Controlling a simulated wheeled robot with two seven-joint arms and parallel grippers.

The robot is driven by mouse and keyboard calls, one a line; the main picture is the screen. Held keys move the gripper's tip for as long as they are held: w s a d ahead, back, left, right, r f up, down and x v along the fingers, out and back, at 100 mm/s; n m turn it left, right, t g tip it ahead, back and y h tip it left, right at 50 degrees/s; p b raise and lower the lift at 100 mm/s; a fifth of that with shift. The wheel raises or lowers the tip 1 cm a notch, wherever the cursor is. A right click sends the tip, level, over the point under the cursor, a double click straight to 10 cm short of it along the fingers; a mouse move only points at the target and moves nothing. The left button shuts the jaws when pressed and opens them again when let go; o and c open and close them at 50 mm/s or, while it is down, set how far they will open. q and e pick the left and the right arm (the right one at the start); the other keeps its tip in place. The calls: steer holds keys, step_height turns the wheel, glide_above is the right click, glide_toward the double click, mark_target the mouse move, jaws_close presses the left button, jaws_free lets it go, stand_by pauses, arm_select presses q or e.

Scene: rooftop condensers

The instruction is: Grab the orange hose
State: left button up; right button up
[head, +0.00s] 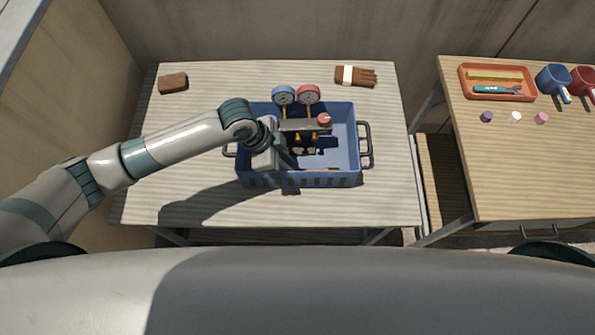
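A blue crate (345,179) stands on the striped table with a gauge manifold in it. The manifold has a blue gauge (284,95), a red gauge (308,94) and a red knob (324,118). Yellow-orange fittings show below its bar. A thin orange strip (322,169), possibly part of the orange hose, shows low inside the crate's front wall; most of any hose is hidden. My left gripper (287,160) points down over the crate's left half, beside the manifold. Its fingers are small and dark here, so I cannot tell their opening or any contact. My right gripper is out of view.
A brown block (173,83) and a brown glove with a white band (356,76) lie at the table's back. The right-hand wooden table holds an orange tray (497,97), a blue cup (553,80), a red cup (584,82) and small caps. A gap separates the tables.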

arm_select(q)
steer(key=shift+d+f+p, duration=0.3)
steer(key=shift+f+p, duration=0.25)
steer(key=p+x, duration=0.1)
steer(key=x, duration=0.2)
steer(key=shift+w+d+f, duration=0.1)
steer(key=shift+f, duration=0.35)
jaws_close()
